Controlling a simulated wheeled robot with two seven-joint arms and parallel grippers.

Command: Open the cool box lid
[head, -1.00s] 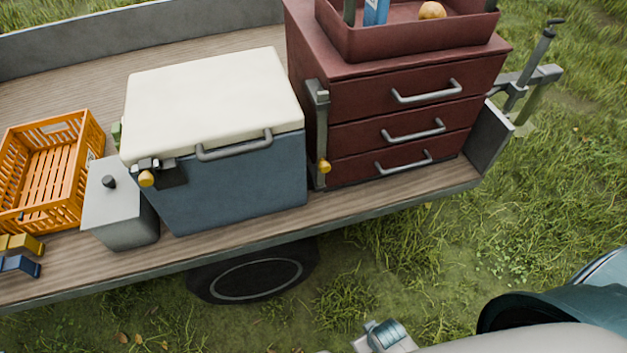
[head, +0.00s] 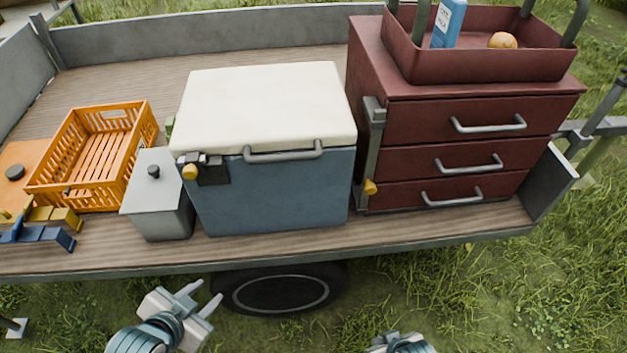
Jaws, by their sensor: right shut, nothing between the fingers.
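The cool box (head: 275,195) is blue with a cream lid (head: 265,105) and stands on the trailer bed. The lid is shut, with a grey bar handle (head: 284,153) along its front edge. A dark latch with a yellow knob (head: 190,172) sits at the front left corner, under the lid's edge. My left gripper (head: 203,294) is open and empty, in front of the trailer edge and left of the wheel, apart from the box. My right gripper (head: 398,342) is at the bottom edge, shut and empty, partly cut off by the frame.
A grey lidded bin (head: 157,205) stands close left of the cool box, then an orange crate (head: 140,162). A dark red drawer cabinet (head: 450,120) stands to the right, with a tray (head: 470,66) on top. The trailer's front edge (head: 400,240) lies before me.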

